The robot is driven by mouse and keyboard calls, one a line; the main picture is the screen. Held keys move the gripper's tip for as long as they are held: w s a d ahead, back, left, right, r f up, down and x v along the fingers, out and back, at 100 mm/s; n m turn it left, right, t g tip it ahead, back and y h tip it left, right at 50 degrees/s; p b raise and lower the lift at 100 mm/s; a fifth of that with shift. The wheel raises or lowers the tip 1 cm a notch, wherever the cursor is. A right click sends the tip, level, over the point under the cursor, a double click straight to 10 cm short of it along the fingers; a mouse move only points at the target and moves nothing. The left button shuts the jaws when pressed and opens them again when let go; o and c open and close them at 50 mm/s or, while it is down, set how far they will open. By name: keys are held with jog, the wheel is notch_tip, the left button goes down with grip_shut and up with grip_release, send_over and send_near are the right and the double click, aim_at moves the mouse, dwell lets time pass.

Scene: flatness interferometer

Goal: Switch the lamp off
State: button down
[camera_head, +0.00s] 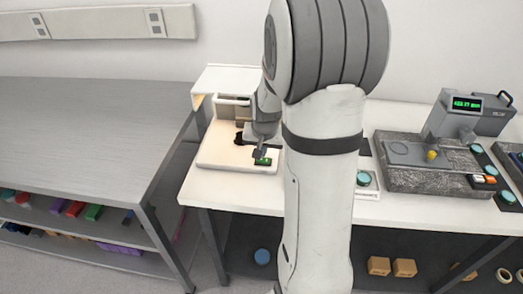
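A white instrument (222,155) with a flat base and a raised back housing stands at the left end of the white table. It appears to be the lamp's unit. A small green-topped switch (262,161) sits in a dark surround at the front right of its base. My gripper (261,153) is small and dark in this view, just above or at the switch. I cannot tell whether it touches the switch or whether its fingers are apart. My arm hides the instrument's right side. The lamp itself is not clearly seen.
A grey metal bench (90,130) with stocked lower shelves stands at the left. On the white table (400,211), right of my arm, are a teal round piece (363,178) and a granite-based gauge (420,180) with a green display. Boxes (379,266) lie below.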

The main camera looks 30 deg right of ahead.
jog(key=shift+a+f, duration=0.1)
jog(key=shift+f, duration=0.25)
jog(key=shift+w+a+f+b, duration=0.2)
jog(key=shift+f+b, duration=0.35)
jog(key=shift+b, duration=0.25)
jog(key=shift+r, duration=0.2)
jog(key=shift+s+d, duration=0.5)
jog(key=shift+d, duration=0.15)
jog(key=shift+r, duration=0.1)
